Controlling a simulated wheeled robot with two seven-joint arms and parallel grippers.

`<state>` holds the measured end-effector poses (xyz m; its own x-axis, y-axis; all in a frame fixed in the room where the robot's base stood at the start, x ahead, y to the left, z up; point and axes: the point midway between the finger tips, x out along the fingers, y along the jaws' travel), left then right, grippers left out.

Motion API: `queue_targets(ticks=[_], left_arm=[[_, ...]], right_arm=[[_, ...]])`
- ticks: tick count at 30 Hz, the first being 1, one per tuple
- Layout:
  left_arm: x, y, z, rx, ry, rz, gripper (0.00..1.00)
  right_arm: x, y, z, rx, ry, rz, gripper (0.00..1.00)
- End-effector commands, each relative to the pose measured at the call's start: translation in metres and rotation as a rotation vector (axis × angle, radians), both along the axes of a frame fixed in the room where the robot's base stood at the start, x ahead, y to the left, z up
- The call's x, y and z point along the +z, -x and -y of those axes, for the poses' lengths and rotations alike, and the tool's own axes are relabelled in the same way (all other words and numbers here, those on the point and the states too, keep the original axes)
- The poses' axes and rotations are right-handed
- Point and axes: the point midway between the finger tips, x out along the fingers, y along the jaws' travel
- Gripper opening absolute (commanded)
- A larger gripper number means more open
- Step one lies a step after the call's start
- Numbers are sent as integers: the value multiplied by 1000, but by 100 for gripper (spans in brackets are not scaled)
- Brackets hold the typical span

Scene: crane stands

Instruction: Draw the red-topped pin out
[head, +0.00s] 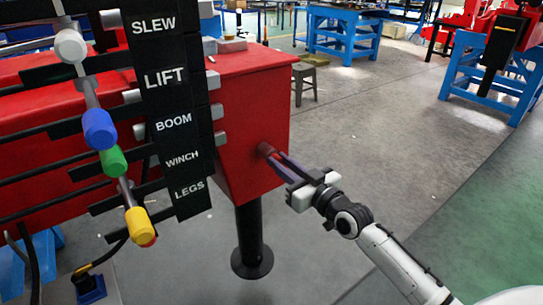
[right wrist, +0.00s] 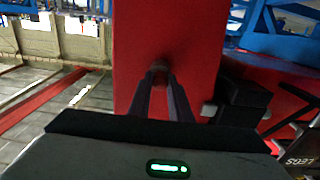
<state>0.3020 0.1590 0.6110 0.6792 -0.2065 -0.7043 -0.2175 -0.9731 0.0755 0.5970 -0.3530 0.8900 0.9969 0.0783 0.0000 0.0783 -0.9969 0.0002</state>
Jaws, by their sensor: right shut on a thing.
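The pin (head: 265,149) shows as a small dull red end on the side face of the red crane beam (head: 250,110). My right gripper (head: 275,158) reaches it from the lower right, its long dark fingers shut on the pin's end. In the right wrist view the fingers (right wrist: 160,82) converge on the round pin end (right wrist: 159,67) against the red face. The rest of the pin is hidden, and I cannot tell how far it sits in the beam. My left gripper is not in view.
A black label panel (head: 165,80) reading SLEW, LIFT, BOOM, WINCH and LEGS stands left, beside levers with blue (head: 99,129), green (head: 113,161) and yellow knobs (head: 139,224). A black stand leg (head: 250,240) is below the beam.

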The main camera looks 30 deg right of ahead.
Motion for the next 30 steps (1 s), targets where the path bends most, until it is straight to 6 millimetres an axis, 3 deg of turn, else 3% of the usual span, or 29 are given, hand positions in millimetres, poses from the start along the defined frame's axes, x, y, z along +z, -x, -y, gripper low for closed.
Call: queue_targets(ticks=[7,30], left_arm=[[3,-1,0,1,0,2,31],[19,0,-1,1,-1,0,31]], right_arm=[[1,3,0,0,0,1,0],[2,42,3,0,1,2,0]])
